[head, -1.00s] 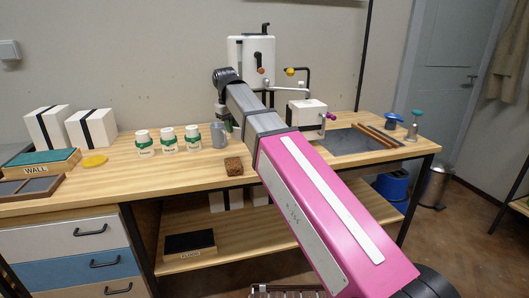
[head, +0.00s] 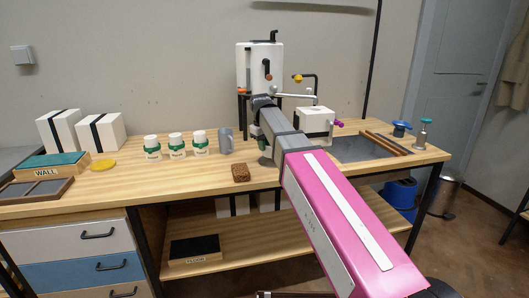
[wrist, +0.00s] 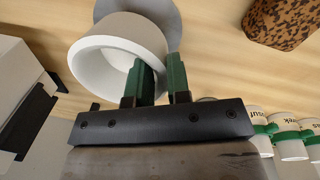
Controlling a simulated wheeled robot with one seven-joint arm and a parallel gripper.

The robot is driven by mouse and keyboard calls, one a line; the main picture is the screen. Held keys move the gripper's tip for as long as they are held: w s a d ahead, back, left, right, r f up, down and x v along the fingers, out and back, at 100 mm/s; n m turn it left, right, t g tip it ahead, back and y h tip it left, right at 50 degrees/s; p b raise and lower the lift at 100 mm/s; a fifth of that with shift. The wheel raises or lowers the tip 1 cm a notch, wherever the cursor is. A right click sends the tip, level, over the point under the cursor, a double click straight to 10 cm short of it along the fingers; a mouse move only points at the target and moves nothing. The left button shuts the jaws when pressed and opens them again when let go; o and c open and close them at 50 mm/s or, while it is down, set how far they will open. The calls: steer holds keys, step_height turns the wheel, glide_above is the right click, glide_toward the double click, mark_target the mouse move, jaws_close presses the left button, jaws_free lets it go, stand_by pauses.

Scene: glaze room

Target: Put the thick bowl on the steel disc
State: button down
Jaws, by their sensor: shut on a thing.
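The thick bowl (wrist: 106,55) is white with a heavy rim and shows at the top of the wrist view. My gripper (wrist: 163,62) is shut on its wall, with one green finger inside the rim and the other outside. The steel disc (wrist: 168,12), a flat grey round, shows partly behind the bowl on the wood. The bowl overlaps it in the picture; I cannot tell whether they touch. In the head view my arm hides the bowl and the disc.
A brown speckled block (head: 240,173) lies at the bench front. Several white jars (head: 176,147) with green bands and a grey mug (head: 225,141) stand left of my arm. A white box with a handle (head: 314,122) stands close on the right.

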mark_target(265, 153)
steer(key=shift+f, duration=1.35)
steer(key=shift+f, duration=0.15)
steer(key=c, duration=1.1)
jaws_free()
steer(key=r, duration=0.8)
steer(key=a+r, duration=0.1)
steer(key=r, duration=0.3)
steer(key=shift+s+r, duration=0.1)
steer(key=shift+s, duration=0.3)
